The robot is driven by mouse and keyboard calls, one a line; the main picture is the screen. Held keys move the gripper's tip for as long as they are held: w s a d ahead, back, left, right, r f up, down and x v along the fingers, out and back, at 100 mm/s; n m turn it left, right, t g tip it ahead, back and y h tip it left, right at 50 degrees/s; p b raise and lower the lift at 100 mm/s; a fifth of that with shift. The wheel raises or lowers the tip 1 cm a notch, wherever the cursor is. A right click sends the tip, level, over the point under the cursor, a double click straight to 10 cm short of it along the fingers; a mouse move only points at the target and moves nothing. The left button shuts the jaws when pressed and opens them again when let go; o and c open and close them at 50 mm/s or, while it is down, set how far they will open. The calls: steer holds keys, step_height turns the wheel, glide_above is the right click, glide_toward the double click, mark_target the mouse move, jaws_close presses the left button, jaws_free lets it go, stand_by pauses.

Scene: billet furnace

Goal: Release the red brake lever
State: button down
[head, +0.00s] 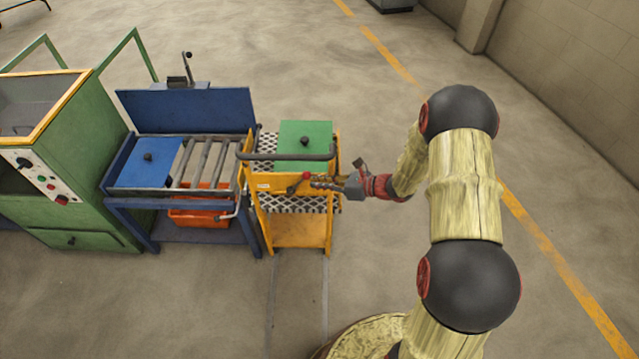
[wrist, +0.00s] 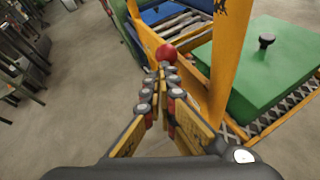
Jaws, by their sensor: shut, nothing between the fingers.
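The red brake lever shows as a round red knob (head: 306,176) on the front side of the yellow cart (head: 302,232). The knob also shows in the wrist view (wrist: 166,52), right beyond my fingertips. My gripper (head: 316,183) comes in from the right, level with the cart's upper part. Its fingers are closed together and empty, as the wrist view (wrist: 161,72) shows. The tips are at or very near the knob; I cannot tell whether they touch it. The lever's shaft is mostly hidden behind the fingers.
A green box with a black knob (head: 305,147) sits on the cart, behind a dark handle bar (head: 287,157). A blue roller table (head: 182,207) with an orange bin (head: 197,217) stands left of the cart, then a green machine (head: 75,241). Floor right of the cart is clear.

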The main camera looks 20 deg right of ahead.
steer(key=shift+w+a+r+p, duration=0.3)
steer(key=shift+a+r+p, duration=0.35)
steer(key=shift+a, duration=0.3)
steer(key=shift+w+a+r+p, duration=0.3)
steer(key=shift+a+r+p, duration=0.3)
steer(key=shift+a, duration=0.4)
steer(key=shift+w+a+r+p, duration=0.3)
steer(key=shift+a+r+p, duration=0.35)
steer(key=shift+a, duration=0.3)
steer(key=shift+w+a+r, duration=0.1)
steer(key=shift+a, duration=0.1)
steer(key=a+r+p+v, duration=0.1)
steer(key=p+v, duration=0.2)
steer(key=v, duration=1)
steer(key=shift+s+a+r, duration=0.2)
steer(key=shift+s, duration=0.15)
